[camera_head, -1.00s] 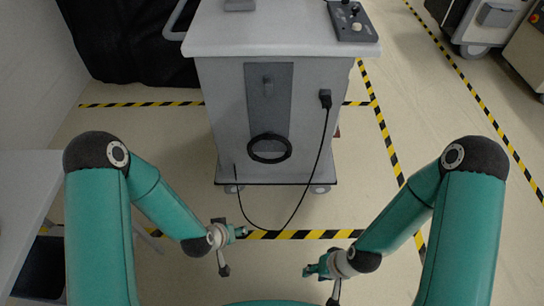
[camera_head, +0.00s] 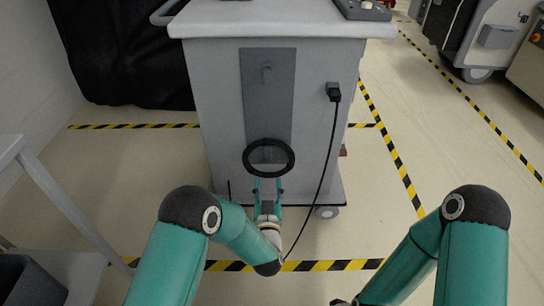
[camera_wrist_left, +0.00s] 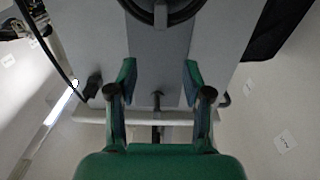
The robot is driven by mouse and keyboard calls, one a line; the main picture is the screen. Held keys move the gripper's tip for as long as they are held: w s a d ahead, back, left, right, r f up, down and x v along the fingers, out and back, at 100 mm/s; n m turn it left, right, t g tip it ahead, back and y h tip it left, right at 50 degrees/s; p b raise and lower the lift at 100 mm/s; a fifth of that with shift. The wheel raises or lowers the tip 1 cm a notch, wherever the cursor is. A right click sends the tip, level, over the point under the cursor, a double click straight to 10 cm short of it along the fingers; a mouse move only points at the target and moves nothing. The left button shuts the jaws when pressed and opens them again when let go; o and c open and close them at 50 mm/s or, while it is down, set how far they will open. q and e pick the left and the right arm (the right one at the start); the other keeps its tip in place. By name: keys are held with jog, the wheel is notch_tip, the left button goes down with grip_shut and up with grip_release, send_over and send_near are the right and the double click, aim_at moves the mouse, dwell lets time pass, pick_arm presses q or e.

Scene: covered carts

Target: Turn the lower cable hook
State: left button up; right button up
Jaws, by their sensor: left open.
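The lower cable hook (camera_wrist_left: 160,14) is a grey peg on the cart's dark front panel (camera_head: 267,110). In the head view it is hard to make out inside a thick black ring (camera_head: 269,142). My left gripper (camera_head: 268,188) is open and empty just below the ring, pointing at the cart front. In the left wrist view its two green fingers (camera_wrist_left: 160,75) stand apart, with the ring (camera_wrist_left: 184,10) beyond the tips. The upper hook (camera_head: 266,72) is higher on the panel. Only a dark bit of my right gripper (camera_head: 341,302) shows at the bottom edge.
The grey cart (camera_head: 218,110) stands on castors. A black plug (camera_head: 333,91) sits at its right, with a cable (camera_head: 325,165) hanging down past my left wrist. A table (camera_head: 45,185) stands at the left. Floor to the right of the cart is clear.

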aim_at(268, 151)
pick_arm(q)
jog(key=w+b, duration=0.2)
jog(key=w, duration=1.2)
jog(key=shift+w+b, duration=0.1)
jog(key=shift+b, duration=0.3)
